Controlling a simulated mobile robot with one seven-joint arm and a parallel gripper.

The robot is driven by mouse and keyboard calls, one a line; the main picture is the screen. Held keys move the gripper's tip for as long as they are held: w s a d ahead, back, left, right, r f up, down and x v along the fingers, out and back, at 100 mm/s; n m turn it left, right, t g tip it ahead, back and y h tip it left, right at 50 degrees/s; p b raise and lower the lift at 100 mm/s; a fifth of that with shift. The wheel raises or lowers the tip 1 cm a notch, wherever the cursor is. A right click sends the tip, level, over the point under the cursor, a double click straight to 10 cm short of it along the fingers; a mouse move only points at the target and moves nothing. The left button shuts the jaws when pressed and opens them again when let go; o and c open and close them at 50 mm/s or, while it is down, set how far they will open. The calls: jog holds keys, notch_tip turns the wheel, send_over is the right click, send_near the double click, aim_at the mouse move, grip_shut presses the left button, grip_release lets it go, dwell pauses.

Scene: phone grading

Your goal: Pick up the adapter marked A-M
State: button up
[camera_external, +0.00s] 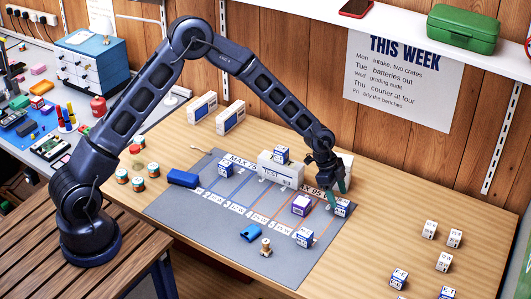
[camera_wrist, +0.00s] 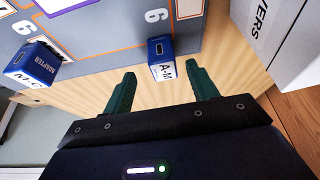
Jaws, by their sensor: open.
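The adapter marked A-M (camera_wrist: 163,60) is a small blue and white block, its A-M label facing my camera in the wrist view. It stands near the edge of the grey mat (camera_wrist: 110,45). My gripper (camera_wrist: 160,76) is open, its green fingers pointing towards the block, one to each side. The fingertips look close to it; I cannot tell whether they touch. In the external view my gripper (camera_external: 340,186) is low over the mat's right side, with a blue and white block (camera_external: 343,208) just below it.
Another adapter, marked M-C (camera_wrist: 30,65), stands to the left in the wrist view. A white box with lettering ending in "OVERS" (camera_wrist: 275,35) is close on the right. A purple-edged block (camera_external: 301,205) is on the mat. Several white blocks (camera_external: 430,229) stand at the table's right.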

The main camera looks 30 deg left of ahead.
aim_at(342, 201)
jog(key=shift+w+x, duration=0.2)
jog(key=shift+x, duration=2.35)
jog(key=shift+d+r, duration=0.1)
jog(key=shift+d, duration=0.1)
jog(key=c, duration=1.1)
jog(key=shift+o, duration=0.2)
jog(key=shift+r, duration=0.1)
